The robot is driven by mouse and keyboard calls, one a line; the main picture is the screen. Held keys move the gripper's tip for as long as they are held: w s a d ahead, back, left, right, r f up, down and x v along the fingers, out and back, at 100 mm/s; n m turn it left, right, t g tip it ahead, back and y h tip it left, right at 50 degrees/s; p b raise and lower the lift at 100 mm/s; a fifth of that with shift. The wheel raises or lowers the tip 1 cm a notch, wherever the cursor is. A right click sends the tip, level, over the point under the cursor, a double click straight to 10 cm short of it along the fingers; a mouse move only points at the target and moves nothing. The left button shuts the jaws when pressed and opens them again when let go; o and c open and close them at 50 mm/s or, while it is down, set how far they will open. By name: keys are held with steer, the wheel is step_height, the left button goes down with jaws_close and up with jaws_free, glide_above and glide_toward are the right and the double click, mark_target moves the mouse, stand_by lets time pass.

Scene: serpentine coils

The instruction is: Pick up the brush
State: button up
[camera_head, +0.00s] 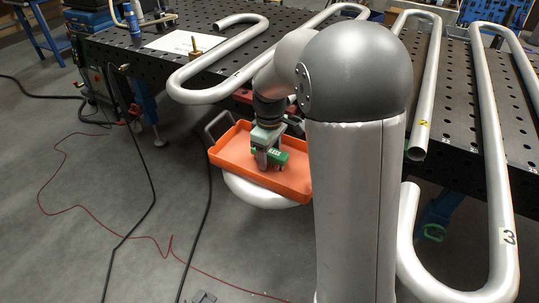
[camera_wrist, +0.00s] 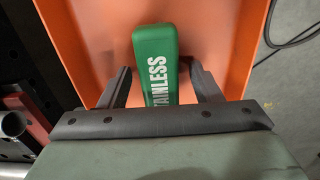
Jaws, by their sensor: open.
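The brush shows as a green block lettered "STAINLESS" (camera_wrist: 155,65) in the wrist view; its lower end is hidden behind the gripper's body. In the head view the green brush (camera_head: 281,158) lies in an orange tray (camera_head: 235,150). My gripper (camera_wrist: 160,85) is open, with one dark finger on each side of the brush and a visible gap to each. In the head view my gripper (camera_head: 266,160) reaches down into the tray at the brush.
The tray's grey handle (camera_head: 216,124) sticks up at its left. A black perforated table (camera_head: 130,50) with bent metal tubes (camera_head: 215,70) stands behind it. Another tube, marked 3 (camera_head: 490,150), is at the right. Cables (camera_head: 150,200) lie on the floor at the left.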

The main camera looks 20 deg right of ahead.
steer(key=c, duration=1.1)
steer(key=shift+r, duration=0.1)
steer(key=shift+r, duration=0.5)
step_height(320, 180, up, 2)
steer(key=shift+s+d+r, duration=0.1)
steer(key=shift+r, duration=0.15)
steer(key=s+d+r+b, duration=0.2)
steer(key=s+d+r, duration=0.3)
steer(key=s+r, duration=0.4)
steer(key=s, duration=0.3)
steer(key=shift+s+r, duration=0.2)
steer(key=shift+s, duration=0.2)
